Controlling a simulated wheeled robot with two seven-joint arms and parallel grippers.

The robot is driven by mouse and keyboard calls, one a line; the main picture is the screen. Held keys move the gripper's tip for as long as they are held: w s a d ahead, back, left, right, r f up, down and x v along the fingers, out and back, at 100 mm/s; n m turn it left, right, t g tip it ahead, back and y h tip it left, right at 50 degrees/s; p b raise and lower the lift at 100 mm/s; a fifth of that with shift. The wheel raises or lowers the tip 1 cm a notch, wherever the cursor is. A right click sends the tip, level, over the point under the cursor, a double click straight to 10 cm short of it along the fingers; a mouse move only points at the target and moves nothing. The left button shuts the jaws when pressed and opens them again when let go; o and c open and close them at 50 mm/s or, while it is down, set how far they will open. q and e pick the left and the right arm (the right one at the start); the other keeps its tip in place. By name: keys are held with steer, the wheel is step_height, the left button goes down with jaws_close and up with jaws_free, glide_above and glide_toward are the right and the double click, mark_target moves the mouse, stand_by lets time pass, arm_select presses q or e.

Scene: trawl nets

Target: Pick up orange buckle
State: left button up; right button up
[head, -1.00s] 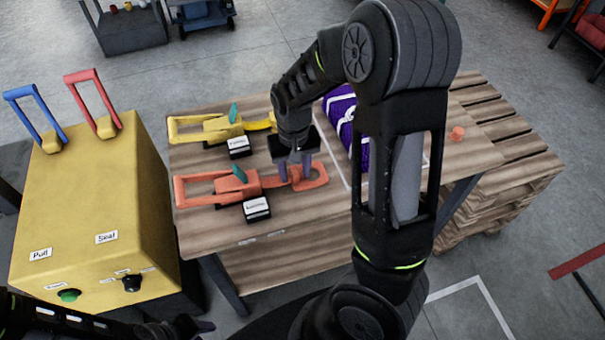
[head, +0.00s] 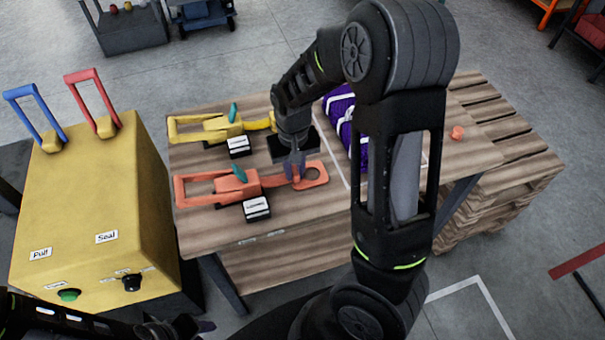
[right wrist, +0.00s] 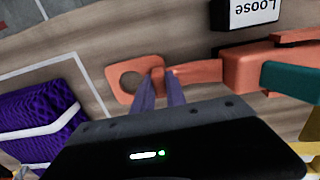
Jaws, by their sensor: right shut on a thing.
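The orange buckle (head: 237,187) lies on the wooden table, with a loop handle at its left end, a teal lever on its middle and a flat ring end at its right. In the right wrist view its ring end (right wrist: 128,84) shows beside the fingers. My right gripper (head: 295,172) points down and is shut on the orange buckle at the narrow part beside the ring. Its fingers (right wrist: 160,88) straddle that part. My left gripper (head: 185,328) is at the bottom left edge, away from the table; its jaws are too dark to read.
A yellow buckle (head: 220,127) lies behind the orange one. White-topped label blocks (head: 257,208) stand in front of each. A purple net bundle (head: 340,118) lies right of my gripper. A yellow box (head: 90,200) with blue and red handles stands left. A small orange piece (head: 457,132) sits at right.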

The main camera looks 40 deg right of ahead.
jaws_close()
stand_by(0.3)
step_height(320, 180, up, 10)
steer(key=shift+r, duration=0.1)
stand_by(0.4)
steer(key=shift+w, duration=0.1)
stand_by(0.4)
